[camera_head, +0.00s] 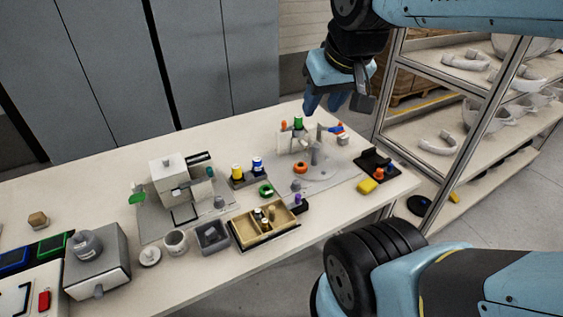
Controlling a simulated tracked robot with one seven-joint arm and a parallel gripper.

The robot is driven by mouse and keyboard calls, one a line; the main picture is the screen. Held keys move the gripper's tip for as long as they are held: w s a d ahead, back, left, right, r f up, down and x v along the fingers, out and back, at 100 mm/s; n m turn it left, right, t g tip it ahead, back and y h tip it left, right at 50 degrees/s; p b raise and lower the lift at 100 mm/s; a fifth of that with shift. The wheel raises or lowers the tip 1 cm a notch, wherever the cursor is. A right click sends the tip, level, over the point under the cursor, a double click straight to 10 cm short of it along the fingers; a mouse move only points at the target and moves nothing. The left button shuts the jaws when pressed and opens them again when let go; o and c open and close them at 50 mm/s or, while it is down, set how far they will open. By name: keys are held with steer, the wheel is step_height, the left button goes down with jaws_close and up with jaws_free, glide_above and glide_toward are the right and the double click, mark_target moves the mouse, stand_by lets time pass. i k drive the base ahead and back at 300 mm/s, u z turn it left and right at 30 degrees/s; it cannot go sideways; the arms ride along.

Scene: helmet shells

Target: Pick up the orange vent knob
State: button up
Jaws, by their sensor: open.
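Several orange things show in the camera_head view, and I cannot tell for certain which is the vent knob. An orange ring-like piece (300,168) lies on the round grey plate (322,181) at the right of the table. Another small orange piece (284,126) sits behind, beside a green-topped one (298,122).
A grey post fixture (314,157) stands on the plate beside the orange ring. Yellow and blue capped jars (247,171), a green ring (266,190) and a wooden divided box (240,231) lie to the left. Metal shelving (393,90) stands at right.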

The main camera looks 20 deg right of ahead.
mark_target(299, 167)
steer(key=z, duration=1.15)
steer(key=i, duration=0.1)
steer(key=u, duration=2.65)
steer(key=k, duration=1.55)
steer(key=z, duration=1.65)
steer(key=i, duration=1)
